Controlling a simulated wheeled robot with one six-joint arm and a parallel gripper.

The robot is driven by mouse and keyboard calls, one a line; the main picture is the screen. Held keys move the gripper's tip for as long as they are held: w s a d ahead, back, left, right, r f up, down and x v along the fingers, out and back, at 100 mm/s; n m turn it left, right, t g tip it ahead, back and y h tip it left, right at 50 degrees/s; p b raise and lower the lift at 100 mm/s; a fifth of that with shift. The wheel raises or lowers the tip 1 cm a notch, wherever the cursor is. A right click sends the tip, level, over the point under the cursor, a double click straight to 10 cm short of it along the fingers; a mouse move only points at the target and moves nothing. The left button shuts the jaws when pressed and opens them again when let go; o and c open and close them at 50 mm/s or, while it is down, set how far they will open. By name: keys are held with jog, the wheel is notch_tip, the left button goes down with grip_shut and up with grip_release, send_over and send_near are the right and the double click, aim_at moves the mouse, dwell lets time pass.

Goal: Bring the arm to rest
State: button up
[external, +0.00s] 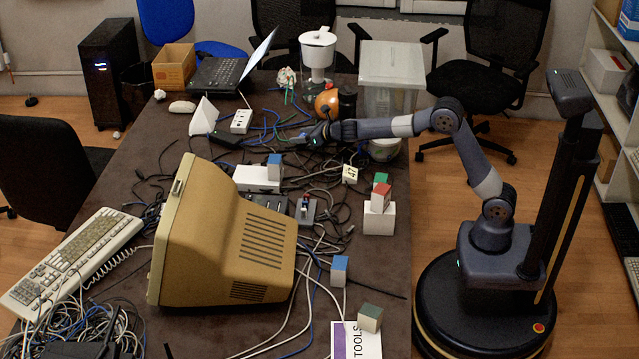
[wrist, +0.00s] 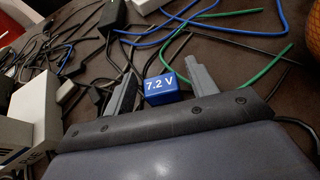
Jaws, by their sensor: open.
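My arm (external: 390,127) reaches left from my base over the cluttered table. My gripper (external: 299,139) is low over the cables near the middle of the table. In the wrist view my gripper (wrist: 161,68) has its two grey fingers apart. A blue block marked "7.2 V" (wrist: 162,88) shows between the fingers, close to the palm. I cannot tell whether it touches either finger. Most of this block is hidden from the external view.
Loose cables cover the table (external: 150,110). An orange round object (external: 327,101), a clear bin (external: 390,75) and a water jug (external: 317,50) stand behind my gripper. A white box with a blue-topped block (external: 274,167) is nearer the front. A beige monitor (external: 225,235) stands at front left.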

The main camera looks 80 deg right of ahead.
jog(key=shift+w+d+f, duration=0.1)
jog(key=shift+w+d, duration=0.05)
jog(key=shift+w, duration=0.2)
jog(key=shift+f, duration=0.3)
jog(key=shift+r, duration=0.25)
